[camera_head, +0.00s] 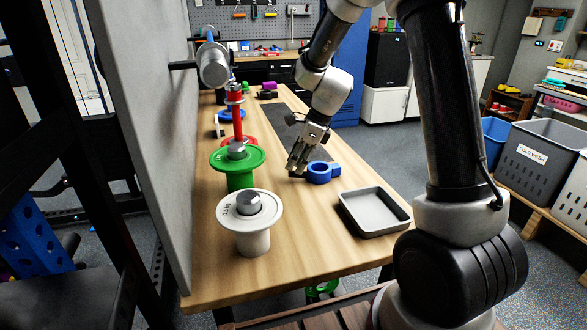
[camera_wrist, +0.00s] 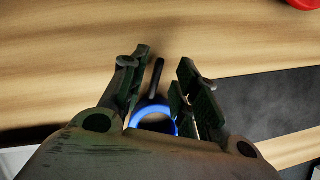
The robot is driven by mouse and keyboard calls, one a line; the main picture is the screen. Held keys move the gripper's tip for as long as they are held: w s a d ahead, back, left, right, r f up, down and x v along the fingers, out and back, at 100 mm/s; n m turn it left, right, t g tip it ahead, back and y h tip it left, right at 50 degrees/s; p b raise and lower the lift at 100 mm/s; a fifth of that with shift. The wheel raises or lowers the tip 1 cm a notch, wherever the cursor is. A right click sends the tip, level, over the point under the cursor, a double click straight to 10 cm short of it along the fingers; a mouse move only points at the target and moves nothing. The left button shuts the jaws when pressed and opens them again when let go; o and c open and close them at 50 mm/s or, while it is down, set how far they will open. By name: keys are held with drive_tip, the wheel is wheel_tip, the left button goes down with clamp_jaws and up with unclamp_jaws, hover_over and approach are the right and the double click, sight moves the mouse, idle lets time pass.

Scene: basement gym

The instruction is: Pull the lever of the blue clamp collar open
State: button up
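The blue clamp collar (camera_head: 322,173) lies on the wooden table, left of and behind the grey tray. In the wrist view its blue ring (camera_wrist: 152,116) shows near the base of my fingers, partly hidden by my gripper's body. A black lever (camera_wrist: 157,78) sticks out from the ring, up the picture. My gripper (camera_head: 296,168) is low over the table at the collar's left side. In the wrist view my gripper (camera_wrist: 162,64) is open, with the lever between its two fingers and a gap on each side. In the head view the lever is mostly hidden by the fingers.
A grey tray (camera_head: 374,212) sits at the table's right front edge. A white spool (camera_head: 250,230) and a green spool (camera_head: 238,165) stand along the left, with red and blue pieces behind. A dark mat (camera_wrist: 262,98) lies beside the collar. Bare wood (camera_head: 300,235) is free in front.

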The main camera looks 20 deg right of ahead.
drive_tip(key=shift+x, duration=1.4)
clamp_jaws()
drive_tip(key=shift+s, duration=0.1)
